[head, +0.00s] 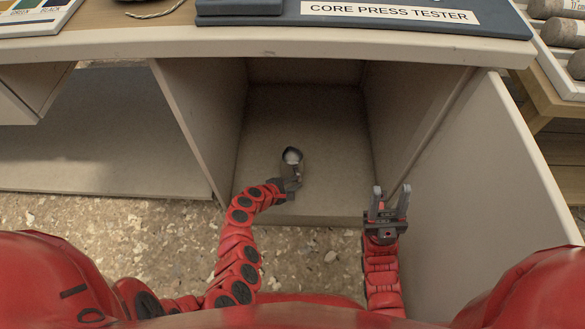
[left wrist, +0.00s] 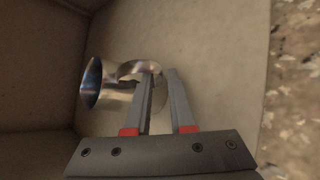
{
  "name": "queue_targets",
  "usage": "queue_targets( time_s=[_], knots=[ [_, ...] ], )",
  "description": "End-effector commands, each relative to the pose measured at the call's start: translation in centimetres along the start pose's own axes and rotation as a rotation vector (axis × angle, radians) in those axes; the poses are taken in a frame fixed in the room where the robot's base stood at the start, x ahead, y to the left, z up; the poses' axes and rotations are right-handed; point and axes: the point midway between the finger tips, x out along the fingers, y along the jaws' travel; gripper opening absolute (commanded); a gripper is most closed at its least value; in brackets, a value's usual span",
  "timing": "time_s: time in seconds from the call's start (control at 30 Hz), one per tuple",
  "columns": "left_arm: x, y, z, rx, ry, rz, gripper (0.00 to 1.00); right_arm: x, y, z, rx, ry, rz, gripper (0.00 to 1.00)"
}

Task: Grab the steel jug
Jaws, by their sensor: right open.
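The steel jug (head: 291,158) stands in the open compartment under the counter, near its front. It also shows in the left wrist view (left wrist: 93,84), its shiny mouth to the left and its curved handle (left wrist: 140,68) towards my fingers. My left gripper (head: 288,184) is at the near side of the jug. In the left wrist view its two fingers (left wrist: 160,78) are apart, with the outer bend of the handle at their tips, seemingly partly between them. Contact is hard to make out. My right gripper (head: 391,192) is open and empty in front of the compartment's right side.
Side walls (head: 205,115) bound the compartment left and right. An open door panel (head: 505,190) stands on the right. The counter edge (head: 270,45) overhangs, with the core press tester (head: 390,14) on top. The compartment floor (head: 300,110) behind the jug is clear.

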Motion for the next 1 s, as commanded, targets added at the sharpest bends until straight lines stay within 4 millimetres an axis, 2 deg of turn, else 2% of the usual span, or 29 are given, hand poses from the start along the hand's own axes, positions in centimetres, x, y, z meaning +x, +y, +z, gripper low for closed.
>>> queue_targets(
  time_s=[0.03,0.13,0.37,0.5,1.0],
  knots=[
    [1.0,-0.4,-0.1,0.000,-0.005,-0.004,0.22,-0.8,-0.3,0.1,0.003,0.000,-0.008,0.45],
    [1.9,-0.3,-0.2,-0.001,-0.002,-0.002,0.22,-1.0,-0.5,0.2,0.008,0.001,-0.021,0.45],
    [2.1,-0.2,0.0,-0.002,0.000,-0.002,0.22,-0.8,-0.6,0.2,0.010,-0.001,-0.025,0.45],
    [2.1,-0.2,0.0,-0.002,-0.001,-0.002,0.00,-0.8,-0.6,0.3,0.010,-0.001,-0.024,0.45],
    [2.1,-0.2,0.0,-0.002,-0.001,-0.003,0.00,-0.8,-0.6,0.3,0.010,-0.001,-0.024,0.45]
  ],
)
